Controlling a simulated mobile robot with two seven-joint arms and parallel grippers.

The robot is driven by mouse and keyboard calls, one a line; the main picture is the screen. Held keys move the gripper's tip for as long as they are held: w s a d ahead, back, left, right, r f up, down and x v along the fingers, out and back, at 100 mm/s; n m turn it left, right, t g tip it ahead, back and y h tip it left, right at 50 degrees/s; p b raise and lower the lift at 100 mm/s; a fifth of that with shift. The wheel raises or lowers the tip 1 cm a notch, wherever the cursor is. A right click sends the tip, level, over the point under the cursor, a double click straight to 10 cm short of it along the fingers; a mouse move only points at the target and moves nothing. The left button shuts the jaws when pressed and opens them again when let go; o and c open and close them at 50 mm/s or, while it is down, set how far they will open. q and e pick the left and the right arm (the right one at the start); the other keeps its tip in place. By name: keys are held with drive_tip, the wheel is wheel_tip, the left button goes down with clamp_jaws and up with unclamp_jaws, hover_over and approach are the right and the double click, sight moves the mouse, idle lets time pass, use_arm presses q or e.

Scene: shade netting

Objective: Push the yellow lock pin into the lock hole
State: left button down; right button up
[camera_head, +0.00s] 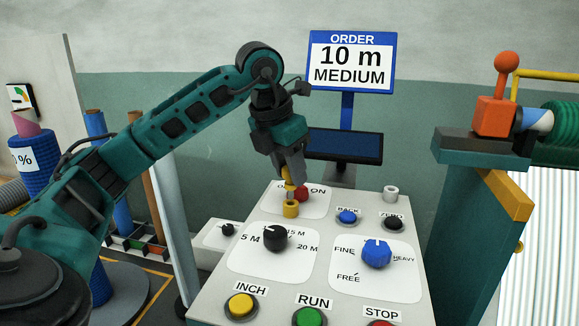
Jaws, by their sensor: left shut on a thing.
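My left gripper (289,181) points down over the upper left of the grey control panel (215,290), shut on the yellow lock pin. Yellow shows between and just below its fingertips, and a wider yellow cylinder (291,209) sits directly under them at the panel surface. I cannot tell whether this cylinder is part of the pin or a separate collar. A red knob (302,194) is close beside the fingertips. A small grey open-topped cylinder (391,192) stands at the panel's upper right corner; I cannot tell if it is the lock hole. My right gripper is out of view.
The panel carries a black dial (275,239), a blue dial (376,254), and a row of buttons along the front, including yellow INCH (240,305) and green RUN (309,318). Behind it stands the "10 m MEDIUM" order sign (350,63). An orange-handled machine (494,115) is at right.

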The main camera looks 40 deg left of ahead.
sight(288, 178)
use_arm(q)
drive_tip(key=shift+f+b, duration=0.4)
drive_tip(key=shift+f, duration=0.5)
idle(0.8)
drive_tip(key=shift+f+b, duration=0.3)
drive_tip(key=shift+f, duration=0.1)
drive_tip(key=shift+f, duration=0.4)
drive_tip(key=c, duration=0.7)
unclamp_jaws()
drive_tip(key=shift+r, duration=0.1)
